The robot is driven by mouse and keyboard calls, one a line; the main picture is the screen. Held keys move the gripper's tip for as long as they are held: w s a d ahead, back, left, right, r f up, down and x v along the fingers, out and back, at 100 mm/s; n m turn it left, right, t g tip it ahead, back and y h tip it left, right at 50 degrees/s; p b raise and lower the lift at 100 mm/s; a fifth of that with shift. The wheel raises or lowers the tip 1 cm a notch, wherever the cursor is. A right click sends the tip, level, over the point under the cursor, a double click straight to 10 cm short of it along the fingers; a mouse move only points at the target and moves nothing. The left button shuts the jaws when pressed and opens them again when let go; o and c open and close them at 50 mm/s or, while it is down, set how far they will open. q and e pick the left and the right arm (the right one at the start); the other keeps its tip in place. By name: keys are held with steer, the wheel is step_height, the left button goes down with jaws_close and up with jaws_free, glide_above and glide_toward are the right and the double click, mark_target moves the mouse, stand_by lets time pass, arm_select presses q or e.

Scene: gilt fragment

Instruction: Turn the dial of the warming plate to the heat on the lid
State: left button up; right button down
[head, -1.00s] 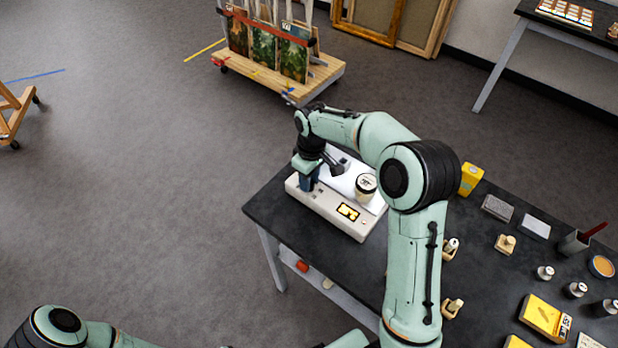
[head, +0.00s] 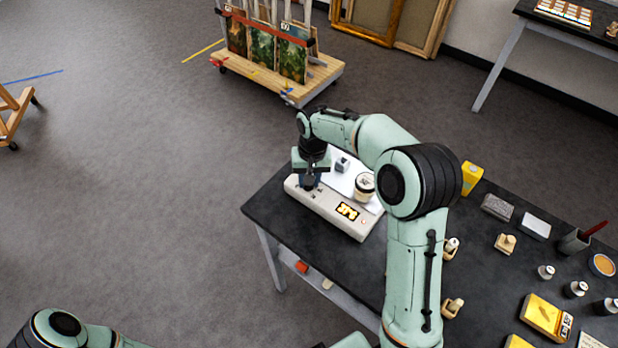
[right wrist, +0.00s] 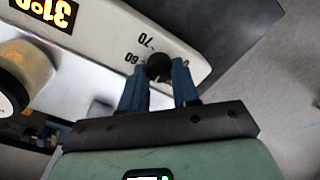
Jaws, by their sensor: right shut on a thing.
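The warming plate (head: 330,207) is a white box with an amber display (head: 347,211) on its front, at the table's left end. In the right wrist view its dial (right wrist: 159,67) is a small black knob with marks around it; 60 and 70 show, others are hidden. My right gripper (right wrist: 159,82) is shut on the dial, one blue finger on each side. A jar with a white lid (head: 366,182) stands on the plate. The writing on the lid is too small to read. My left gripper is out of view; only part of that arm shows.
A small grey block (head: 342,164) is on the plate behind the gripper. A yellow container (head: 471,178), stamps, small bottles and boxes stand on the dark table (head: 480,270) to the right. A wooden cart (head: 320,80) with paintings is beyond the table.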

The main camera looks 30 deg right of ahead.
steer(key=shift+m, duration=0.5)
steer(key=c, duration=0.8)
jaws_free()
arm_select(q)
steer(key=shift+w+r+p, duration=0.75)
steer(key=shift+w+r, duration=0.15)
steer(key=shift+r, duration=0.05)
arm_select(e)
steer(key=r, duration=1.3)
steer(key=shift+s+d+r, duration=0.15)
steer(key=shift+s+d, duration=0.05)
steer(key=shift+d, duration=0.15)
